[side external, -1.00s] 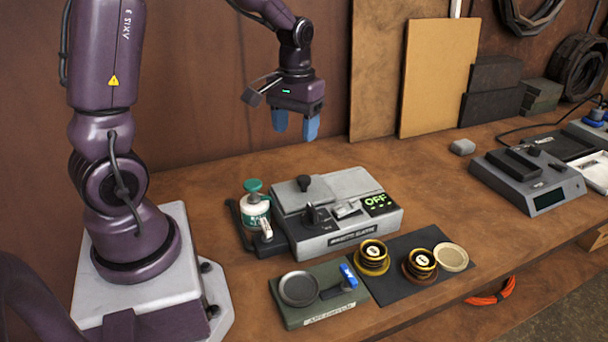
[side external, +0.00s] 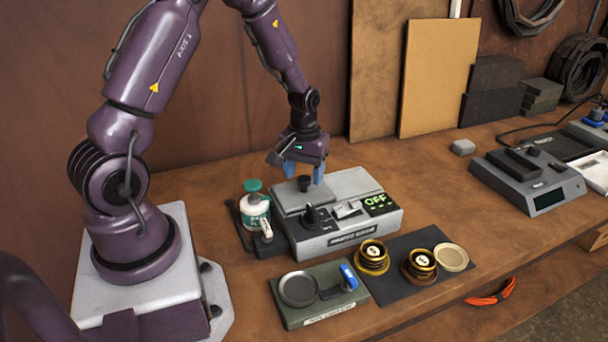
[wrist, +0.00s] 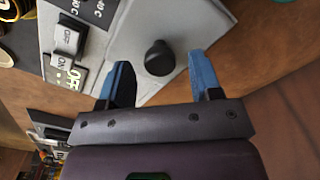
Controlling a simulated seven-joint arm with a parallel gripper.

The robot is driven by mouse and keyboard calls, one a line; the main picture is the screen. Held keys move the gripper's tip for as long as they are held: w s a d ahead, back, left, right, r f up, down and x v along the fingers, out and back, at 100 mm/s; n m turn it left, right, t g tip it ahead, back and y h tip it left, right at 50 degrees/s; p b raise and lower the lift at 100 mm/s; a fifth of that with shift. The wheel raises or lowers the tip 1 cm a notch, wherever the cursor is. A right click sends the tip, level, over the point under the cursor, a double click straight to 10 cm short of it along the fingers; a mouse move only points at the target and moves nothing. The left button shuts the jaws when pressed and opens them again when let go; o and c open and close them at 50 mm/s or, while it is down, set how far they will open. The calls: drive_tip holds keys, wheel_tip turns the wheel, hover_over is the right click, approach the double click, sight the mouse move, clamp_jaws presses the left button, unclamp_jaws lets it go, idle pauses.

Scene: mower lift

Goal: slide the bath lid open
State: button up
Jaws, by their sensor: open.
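The bath (side external: 350,232) is a grey box on the bench with a display reading OFF. Its lid (side external: 290,202) is a flat grey plate on the left part of the top, with a black knob (side external: 304,183) standing on it. My gripper (side external: 304,174) is open with its blue fingers pointing down around the knob's height. In the wrist view the knob (wrist: 159,58) shows between the two spread fingers (wrist: 160,85), with a gap on each side. Whether the fingers reach down past the knob's top is hard to tell.
A green-capped jar (side external: 255,206) stands left of the bath. A dark mat (side external: 410,285) holds brass pieces. A grey device (side external: 528,180) sits at the right. Bench behind the bath is clear.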

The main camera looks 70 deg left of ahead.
drive_tip(key=shift+f, duration=0.5)
clamp_jaws()
drive_tip(key=w, duration=1)
drive_tip(key=shift+w, duration=0.35)
unclamp_jaws()
wheel_tip(320, 180, up, 13)
